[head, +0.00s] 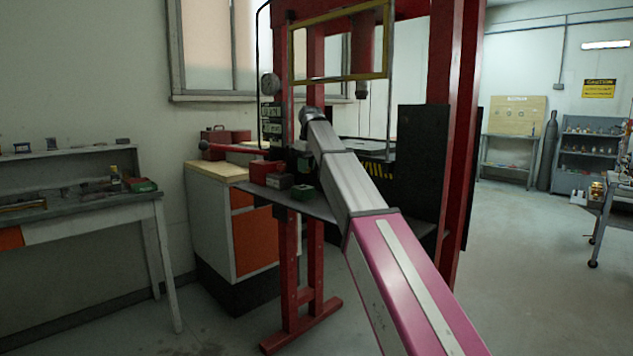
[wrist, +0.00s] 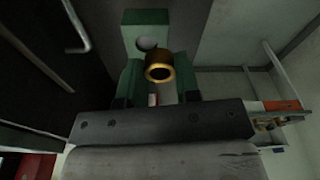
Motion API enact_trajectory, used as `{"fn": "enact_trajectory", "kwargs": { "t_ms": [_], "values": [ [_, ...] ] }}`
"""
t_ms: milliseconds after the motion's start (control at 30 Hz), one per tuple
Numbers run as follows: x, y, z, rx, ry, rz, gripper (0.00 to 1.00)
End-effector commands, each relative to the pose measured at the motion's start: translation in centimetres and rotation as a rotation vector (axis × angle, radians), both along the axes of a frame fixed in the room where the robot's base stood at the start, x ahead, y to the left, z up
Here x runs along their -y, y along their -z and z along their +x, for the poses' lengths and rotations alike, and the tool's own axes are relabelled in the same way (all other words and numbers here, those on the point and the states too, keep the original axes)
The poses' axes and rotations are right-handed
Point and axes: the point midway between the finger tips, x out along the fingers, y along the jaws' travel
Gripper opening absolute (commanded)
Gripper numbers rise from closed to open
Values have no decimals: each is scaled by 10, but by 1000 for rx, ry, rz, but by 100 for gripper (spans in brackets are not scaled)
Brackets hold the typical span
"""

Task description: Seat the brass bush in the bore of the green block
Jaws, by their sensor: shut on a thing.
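The brass bush (wrist: 159,68) is a short golden ring with a dark hole, held between the two green fingers of my gripper (wrist: 158,75) in the wrist view. The green block (wrist: 145,20) lies just beyond the bush, its round bore (wrist: 148,42) partly covered by the bush's upper edge. The bush looks offset a little to the right of the bore; I cannot tell the gap between them.
A red box (head: 263,170) and a dark-topped box (head: 279,181) stand left of the block on the press table (head: 318,208). Red press uprights (head: 458,130) and a black plate (head: 420,165) stand to the right. A red lever (head: 235,149) sticks out left.

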Motion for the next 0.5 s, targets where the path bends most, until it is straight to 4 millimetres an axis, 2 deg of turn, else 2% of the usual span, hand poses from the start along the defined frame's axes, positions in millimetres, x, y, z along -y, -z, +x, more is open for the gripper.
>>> {"fn": "enact_trajectory", "kwargs": {
  "t_ms": [167, 400, 500],
  "values": [
    [-16, -8, -4, 1, 1, 0, 6],
    [-67, -30, -32, 1, 17, -1, 6],
    [-82, -37, -41, 2, 23, -1, 6]
  ]
}}
